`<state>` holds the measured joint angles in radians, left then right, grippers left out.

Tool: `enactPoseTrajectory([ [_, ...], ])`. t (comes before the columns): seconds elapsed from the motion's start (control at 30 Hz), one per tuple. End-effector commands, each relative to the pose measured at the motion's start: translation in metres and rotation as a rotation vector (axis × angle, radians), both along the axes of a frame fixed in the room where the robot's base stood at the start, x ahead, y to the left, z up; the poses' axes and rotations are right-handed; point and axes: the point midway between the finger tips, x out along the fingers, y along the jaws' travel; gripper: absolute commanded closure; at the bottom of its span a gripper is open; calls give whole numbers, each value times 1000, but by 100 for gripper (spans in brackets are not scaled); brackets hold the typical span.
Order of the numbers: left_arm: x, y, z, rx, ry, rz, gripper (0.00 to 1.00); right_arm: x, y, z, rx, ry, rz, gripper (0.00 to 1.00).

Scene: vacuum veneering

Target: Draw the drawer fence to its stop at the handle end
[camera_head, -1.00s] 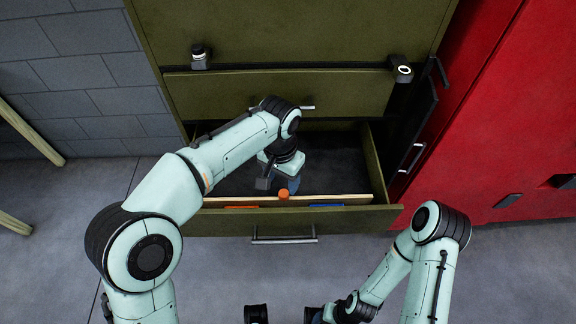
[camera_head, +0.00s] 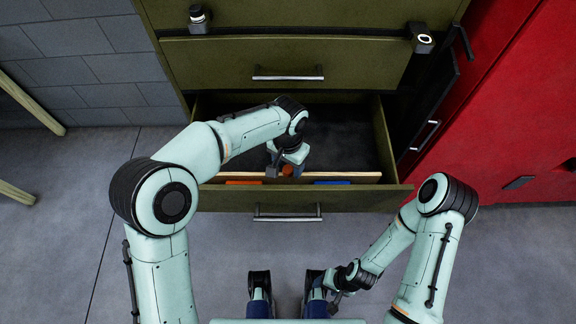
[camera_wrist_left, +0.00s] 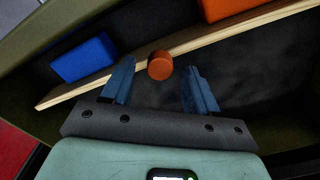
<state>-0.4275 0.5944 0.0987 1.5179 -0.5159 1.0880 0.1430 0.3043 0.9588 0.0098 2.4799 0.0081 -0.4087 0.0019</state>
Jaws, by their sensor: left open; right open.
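The drawer fence (camera_head: 345,176) is a pale wooden strip across the open olive drawer, close behind the drawer front (camera_head: 365,197). An orange knob (camera_head: 287,170) rises from its middle. In the left wrist view the fence (camera_wrist_left: 140,72) runs slantwise past the fingertips. My left gripper (camera_wrist_left: 160,84) is open over the drawer, with blue fingers either side of the orange knob (camera_wrist_left: 160,66) and gaps on both sides; contact does not show. In the head view the left gripper (camera_head: 284,172) partly hides the knob. My right gripper (camera_head: 328,294) is low, outside the drawer, its fingers hardly distinguishable.
A blue block (camera_head: 332,183) and an orange block (camera_head: 243,183) lie between fence and drawer front. The drawer handle (camera_head: 287,214) is on the front's outside. The drawer floor behind the fence is dark and bare. A red cabinet (camera_head: 510,130) stands right.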

Motion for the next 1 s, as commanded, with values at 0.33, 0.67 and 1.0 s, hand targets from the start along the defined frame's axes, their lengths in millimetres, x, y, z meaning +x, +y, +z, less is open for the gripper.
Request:
enactPoseTrajectory([
  [0.33, 0, 0, -12, 1, -1, -1, 41, 1, 0, -1, 0, -2, 0, 41],
  [0.67, 0, 0, -12, 0, 0, 0, 100, 1, 0, -1, 0, -2, 0, 41],
  [1.0, -3, 0, -11, 1, 1, 1, 100, -1, 0, 2, 2, 4, 1, 41],
])
